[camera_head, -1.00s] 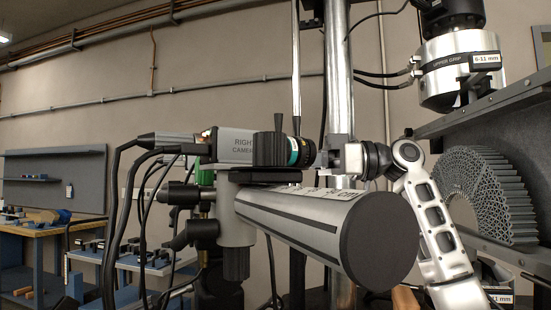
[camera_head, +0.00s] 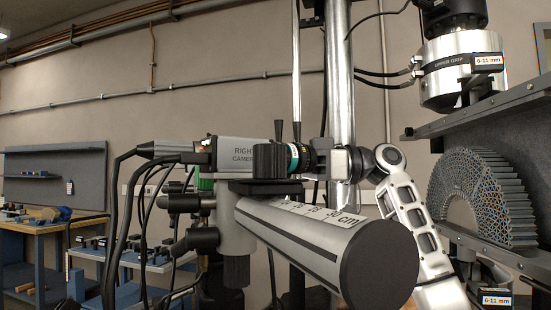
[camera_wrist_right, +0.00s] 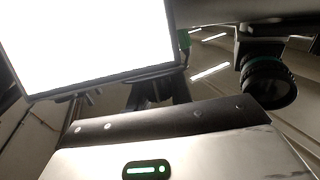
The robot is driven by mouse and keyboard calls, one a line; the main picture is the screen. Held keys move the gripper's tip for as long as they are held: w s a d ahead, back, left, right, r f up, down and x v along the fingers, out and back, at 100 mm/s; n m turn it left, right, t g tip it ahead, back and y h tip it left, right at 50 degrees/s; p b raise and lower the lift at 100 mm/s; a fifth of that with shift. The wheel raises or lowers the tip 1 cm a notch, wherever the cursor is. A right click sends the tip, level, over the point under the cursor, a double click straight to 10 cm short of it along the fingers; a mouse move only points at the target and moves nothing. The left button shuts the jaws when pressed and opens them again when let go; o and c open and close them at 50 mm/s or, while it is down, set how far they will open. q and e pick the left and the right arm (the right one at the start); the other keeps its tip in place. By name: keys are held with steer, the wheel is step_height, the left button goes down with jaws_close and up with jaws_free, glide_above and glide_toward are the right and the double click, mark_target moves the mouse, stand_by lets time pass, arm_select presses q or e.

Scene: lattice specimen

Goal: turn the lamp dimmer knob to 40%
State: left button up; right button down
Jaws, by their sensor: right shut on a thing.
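The lamp shows in the right wrist view as a bright white panel (camera_wrist_right: 100,42) with a dark frame, close at the upper left. The dimmer knob and its scale show in neither view. My right arm comes up from the lower right in the head view, and its gripper (camera_head: 345,163) points left, just right of the camera lens (camera_head: 297,158). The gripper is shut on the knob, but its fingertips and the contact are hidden. The lens also shows at the right of the wrist view (camera_wrist_right: 268,82). My left gripper is not in view.
A thick grey bar (camera_head: 300,232) with a black end cap and cm scale juts forward below the camera labelled RIGHT (camera_head: 240,151). Black cables hang at the left. A vertical steel post (camera_head: 340,90) stands behind. A lattice arch (camera_head: 485,195) stands at the right below the upper grip (camera_head: 460,72).

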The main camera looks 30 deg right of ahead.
steer(key=shift+r+n+g+y+p, duration=0.4)
steer(key=shift+r+n+g+p, duration=0.05)
steer(key=shift+n+g+p, duration=0.35)
steer(key=shift+s+f+n+g+p, duration=0.15)
steer(key=shift+s+n+g+p, duration=0.05)
steer(key=shift+n+g+p, duration=0.85)
steer(key=shift+s+f+n+g+y, duration=0.1)
steer(key=shift+f+n+g+y, duration=0.2)
steer(key=shift+n+g, duration=0.25)
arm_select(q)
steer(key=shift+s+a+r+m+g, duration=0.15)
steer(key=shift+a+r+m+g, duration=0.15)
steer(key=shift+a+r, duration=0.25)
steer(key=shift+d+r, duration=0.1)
arm_select(e)
steer(key=c, duration=1.3)
jaws_free()
steer(key=shift+o, duration=0.2)
steer(key=shift+d, duration=0.1)
